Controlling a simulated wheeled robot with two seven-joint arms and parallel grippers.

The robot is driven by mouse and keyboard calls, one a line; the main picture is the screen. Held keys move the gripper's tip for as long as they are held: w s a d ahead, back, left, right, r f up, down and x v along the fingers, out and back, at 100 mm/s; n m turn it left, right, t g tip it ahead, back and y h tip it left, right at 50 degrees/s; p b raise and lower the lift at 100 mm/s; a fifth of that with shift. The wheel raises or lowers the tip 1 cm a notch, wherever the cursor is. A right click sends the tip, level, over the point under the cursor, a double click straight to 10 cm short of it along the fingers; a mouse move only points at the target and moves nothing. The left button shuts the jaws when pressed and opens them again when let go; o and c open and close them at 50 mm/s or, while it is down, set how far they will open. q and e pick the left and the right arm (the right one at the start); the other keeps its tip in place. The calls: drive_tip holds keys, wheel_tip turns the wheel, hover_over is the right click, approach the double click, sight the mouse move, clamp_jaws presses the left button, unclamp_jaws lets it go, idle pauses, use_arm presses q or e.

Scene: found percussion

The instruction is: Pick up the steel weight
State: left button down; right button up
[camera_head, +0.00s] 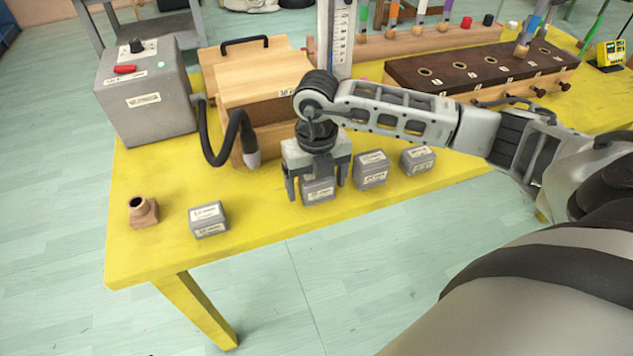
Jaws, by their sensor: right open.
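Several grey labelled blocks stand in a row along the front of the yellow table; their labels are too small to read, so I cannot tell which is the steel weight. One grey block (318,191) is between the fingers of my right gripper (317,188), which points down over it with its jaws open. A second grey block (370,170) stands just right of the gripper, and a third (417,160) further right. Another grey block (208,219) stands alone to the left. My left gripper is not in view.
The yellow table (260,225) has free room left of the gripper. A small wooden holder (143,211) stands near its left corner. A grey box with a hose (147,100) and a wooden box (262,90) stand behind. A dark rack (480,70) is at the back right.

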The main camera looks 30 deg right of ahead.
drive_tip(key=shift+f, duration=0.15)
drive_tip(key=shift+c, duration=0.3)
drive_tip(key=c, duration=1.5)
drive_tip(key=shift+o, duration=0.2)
